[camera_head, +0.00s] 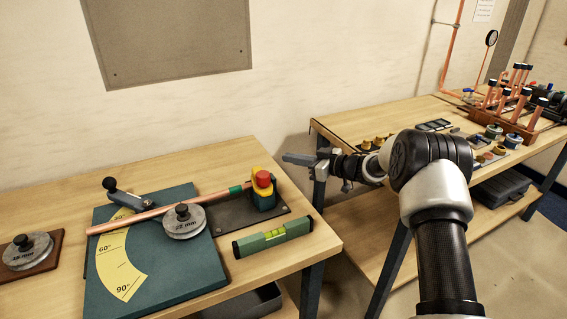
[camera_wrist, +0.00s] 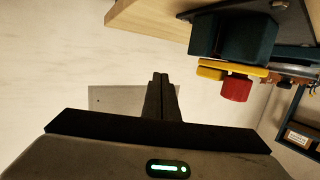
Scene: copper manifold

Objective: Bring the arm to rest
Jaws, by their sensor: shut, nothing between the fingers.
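My gripper (camera_head: 290,158) is at the end of my raised arm, in the gap between the two wooden benches in the head view. It points left, towards the bench with the pipe bender, and is apart from everything. In the wrist view its fingers (camera_wrist: 161,78) are together with nothing between them. The wrist view also shows the red-topped device (camera_wrist: 237,88) with its yellow band at the upper right, a little away from the fingers.
On the left bench (camera_head: 225,158) are a green bending plate (camera_head: 180,285), a copper pipe (camera_head: 150,216), the red-topped device (camera_head: 263,180) and a spirit level (camera_head: 272,238). The right bench (camera_head: 350,125) holds copper fittings and a rack of upright pipes (camera_head: 515,105). A grey panel (camera_head: 165,40) hangs on the wall.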

